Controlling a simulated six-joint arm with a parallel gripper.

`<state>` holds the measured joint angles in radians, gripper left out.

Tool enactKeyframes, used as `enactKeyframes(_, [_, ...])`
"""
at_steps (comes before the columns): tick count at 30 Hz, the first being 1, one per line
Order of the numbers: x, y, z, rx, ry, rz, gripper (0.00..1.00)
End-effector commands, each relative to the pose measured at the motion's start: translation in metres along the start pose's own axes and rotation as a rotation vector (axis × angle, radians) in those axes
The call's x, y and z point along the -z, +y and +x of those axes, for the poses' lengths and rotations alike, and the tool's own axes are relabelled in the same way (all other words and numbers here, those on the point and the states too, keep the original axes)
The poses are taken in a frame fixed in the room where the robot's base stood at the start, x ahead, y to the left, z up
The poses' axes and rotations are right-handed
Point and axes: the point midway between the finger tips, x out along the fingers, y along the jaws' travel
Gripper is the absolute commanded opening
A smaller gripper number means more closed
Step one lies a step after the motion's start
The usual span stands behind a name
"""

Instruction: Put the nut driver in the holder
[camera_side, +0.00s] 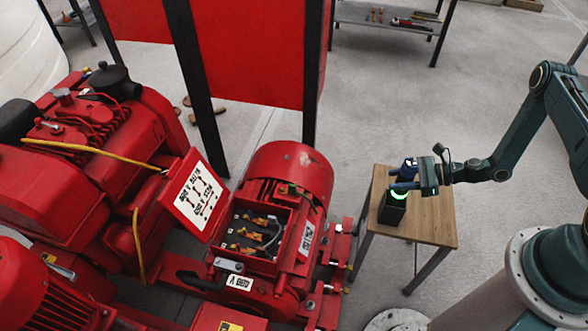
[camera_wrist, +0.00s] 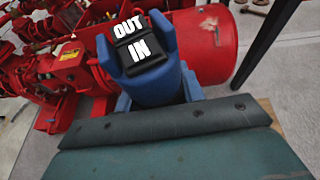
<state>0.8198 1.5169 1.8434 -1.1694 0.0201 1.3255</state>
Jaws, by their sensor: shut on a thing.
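The nut driver (camera_wrist: 152,85) is blue, with a black block marked OUT and IN facing the wrist camera. In the side view its dark blue upper part (camera_side: 410,165) shows beside my gripper. My gripper (camera_side: 404,185) is shut on it, at the small wooden table. The holder (camera_side: 392,212) is a black box with a glowing green ring on top, standing on the table's left part. The nut driver is at the ring, above the box. Its lower end is hidden, so I cannot tell whether it is inside the holder.
The small wooden table (camera_side: 432,225) has bare room right of the holder. A red motor with an open terminal box (camera_side: 255,238) stands to the left. Red panels on black posts (camera_side: 200,90) stand behind. A grey shelf (camera_side: 385,20) with tools stands farther back.

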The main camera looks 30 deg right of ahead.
Motion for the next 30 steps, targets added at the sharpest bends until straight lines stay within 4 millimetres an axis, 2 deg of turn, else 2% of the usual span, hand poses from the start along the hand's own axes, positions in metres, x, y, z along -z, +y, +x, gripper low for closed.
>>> enactKeyframes(10, [0.027,0.000,0.011,0.000,-0.002,-0.001,0.12])
enactKeyframes(26, [0.033,0.000,0.013,0.001,-0.002,-0.001,0.12])
enactKeyframes(27, [0.034,0.000,0.014,0.000,0.000,-0.001,0.45])
enactKeyframes(30, [0.033,0.000,0.013,0.000,0.000,-0.001,0.61])
